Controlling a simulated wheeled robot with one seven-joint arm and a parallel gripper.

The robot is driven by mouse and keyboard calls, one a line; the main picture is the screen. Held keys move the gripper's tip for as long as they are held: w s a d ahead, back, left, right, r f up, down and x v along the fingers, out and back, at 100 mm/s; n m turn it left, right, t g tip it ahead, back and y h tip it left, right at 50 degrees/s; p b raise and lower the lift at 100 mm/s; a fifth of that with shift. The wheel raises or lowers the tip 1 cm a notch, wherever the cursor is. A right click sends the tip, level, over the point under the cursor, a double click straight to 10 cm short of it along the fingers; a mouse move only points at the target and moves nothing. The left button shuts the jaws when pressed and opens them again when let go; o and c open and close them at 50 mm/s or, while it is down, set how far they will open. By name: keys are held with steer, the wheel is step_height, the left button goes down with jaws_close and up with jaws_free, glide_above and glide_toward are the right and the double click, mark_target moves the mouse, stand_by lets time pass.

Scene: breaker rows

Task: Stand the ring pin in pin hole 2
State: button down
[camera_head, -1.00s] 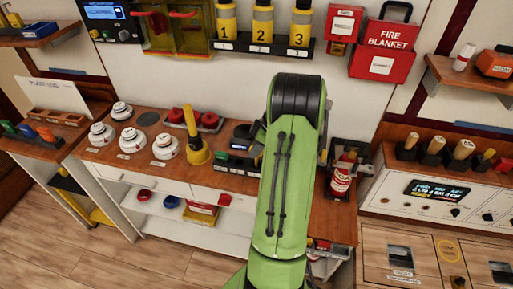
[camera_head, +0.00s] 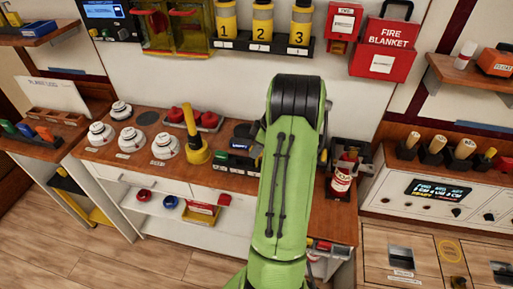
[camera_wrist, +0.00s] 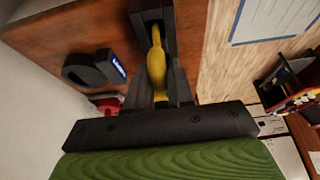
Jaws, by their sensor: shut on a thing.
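My gripper (camera_wrist: 158,82) is shut on a slim, curved yellow piece in the wrist view, which I take to be the ring pin (camera_wrist: 156,65). Its far end lies between the dark fingers, and no ring shows clearly. A brown wooden surface (camera_wrist: 85,25) lies beyond the fingers. In the head view my green arm hides the gripper and the pin. I cannot make out pin hole 2 in either view.
A dark round piece (camera_wrist: 85,70) and a small lit display (camera_wrist: 117,66) are left of the fingers. The bench holds white domed units (camera_head: 132,139), a yellow plunger-shaped tool (camera_head: 193,138) and a red extinguisher (camera_head: 342,178). Numbered yellow canisters (camera_head: 261,25) stand above.

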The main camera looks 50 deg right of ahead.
steer(key=shift+f+b, duration=0.95)
steer(key=shift+f, duration=0.2)
steer(key=c, duration=0.9)
jaws_free()
steer(key=p+v, duration=0.4)
steer(key=v, duration=1.2)
steer(key=shift+w, duration=0.1)
